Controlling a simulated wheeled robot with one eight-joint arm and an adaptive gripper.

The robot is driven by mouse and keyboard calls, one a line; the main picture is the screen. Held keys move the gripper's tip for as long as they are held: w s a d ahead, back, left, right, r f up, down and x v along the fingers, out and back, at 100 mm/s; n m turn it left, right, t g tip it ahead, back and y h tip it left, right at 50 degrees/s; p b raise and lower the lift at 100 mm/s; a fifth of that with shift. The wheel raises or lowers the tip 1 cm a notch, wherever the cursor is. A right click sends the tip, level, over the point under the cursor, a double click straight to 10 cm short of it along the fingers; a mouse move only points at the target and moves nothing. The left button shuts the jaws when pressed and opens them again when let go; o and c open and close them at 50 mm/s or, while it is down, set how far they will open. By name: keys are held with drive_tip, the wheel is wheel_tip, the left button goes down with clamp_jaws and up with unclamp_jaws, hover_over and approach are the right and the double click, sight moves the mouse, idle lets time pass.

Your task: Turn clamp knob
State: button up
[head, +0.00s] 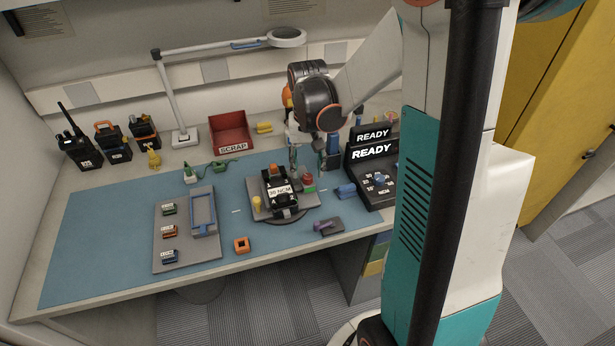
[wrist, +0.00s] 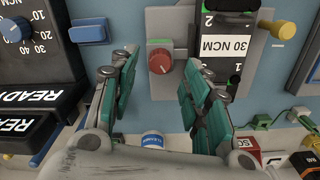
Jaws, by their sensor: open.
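The clamp knob (wrist: 160,60) is red with a pale pointer line and sits on the grey fixture plate (wrist: 182,84). It also shows in the head view as a red knob (head: 308,179) at the right side of the fixture (head: 262,213). A black device labelled 30 NCM (wrist: 228,50) is mounted beside it, to the right in the wrist view. My gripper (wrist: 160,76) is open, its teal-padded fingers on either side of the knob with gaps showing. It holds nothing. In the head view my gripper (head: 313,156) hangs just above the knob.
A black READY console (head: 372,172) with a blue dial stands to the right. A blue block (head: 346,191) lies between it and the fixture. A parts tray (head: 187,250) lies left on the blue mat (head: 100,225). A red SCRAP bin (head: 231,130) and a lamp (head: 178,95) stand behind.

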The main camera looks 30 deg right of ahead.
sight(308, 176)
drive_tip(key=shift+f+b, duration=0.45)
drive_tip(key=shift+f, duration=1.1)
clamp_jaws()
